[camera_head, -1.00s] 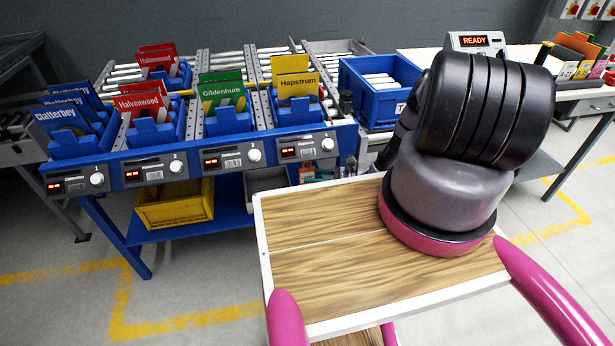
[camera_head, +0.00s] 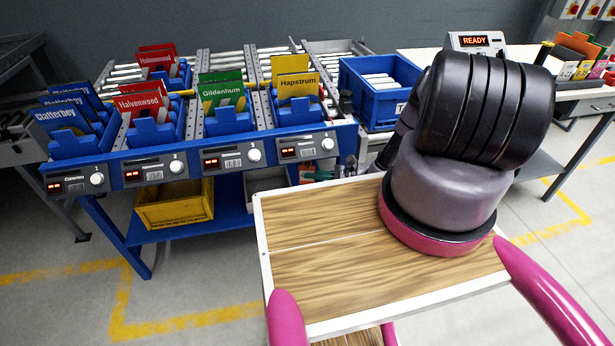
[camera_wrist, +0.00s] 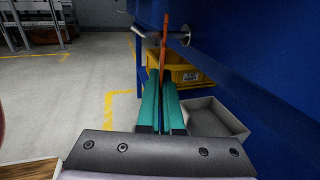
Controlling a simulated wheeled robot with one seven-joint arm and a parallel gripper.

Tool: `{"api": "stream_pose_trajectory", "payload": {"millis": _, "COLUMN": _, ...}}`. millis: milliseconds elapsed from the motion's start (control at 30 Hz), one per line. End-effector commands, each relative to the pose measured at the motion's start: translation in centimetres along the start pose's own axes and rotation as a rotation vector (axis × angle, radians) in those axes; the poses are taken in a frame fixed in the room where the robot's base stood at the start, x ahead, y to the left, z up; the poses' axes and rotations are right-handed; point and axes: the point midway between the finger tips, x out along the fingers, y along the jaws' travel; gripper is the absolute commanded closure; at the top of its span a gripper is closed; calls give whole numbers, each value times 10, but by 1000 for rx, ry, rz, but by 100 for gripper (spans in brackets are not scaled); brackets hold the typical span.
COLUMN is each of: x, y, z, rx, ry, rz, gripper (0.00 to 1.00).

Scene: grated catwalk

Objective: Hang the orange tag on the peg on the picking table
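In the wrist view, my gripper (camera_wrist: 161,84) has two teal fingers close together, with the thin orange tag (camera_wrist: 164,62) seen edge-on between them and reaching past the fingertips. A metal peg (camera_wrist: 148,36) sticks out from the blue side of the picking table (camera_wrist: 233,55). The tag's upper part crosses the peg, with metal visible on both sides of it. I cannot tell whether the peg passes through the tag's hole. In the head view, only a little of the tag and teal fingers shows beneath the picking table (camera_head: 130,178), past the wooden cart top.
A yellow bin (camera_head: 175,205) sits on the picking table's lower shelf, with a grey bin (camera_wrist: 210,118) near my fingers. Blue card holders and labelled cards stand on top. My arm hides part of the blue tote's surroundings (camera_head: 378,90). Open floor lies left.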

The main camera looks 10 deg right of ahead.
Motion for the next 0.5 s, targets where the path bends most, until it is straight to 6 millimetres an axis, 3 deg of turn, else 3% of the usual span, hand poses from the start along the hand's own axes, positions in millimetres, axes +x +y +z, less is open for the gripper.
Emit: {"api": "stream_pose_trajectory", "payload": {"millis": 500, "x": -2, "y": 5, "z": 0, "rx": 1, "ry": 0, "rz": -1, "gripper": 100}}
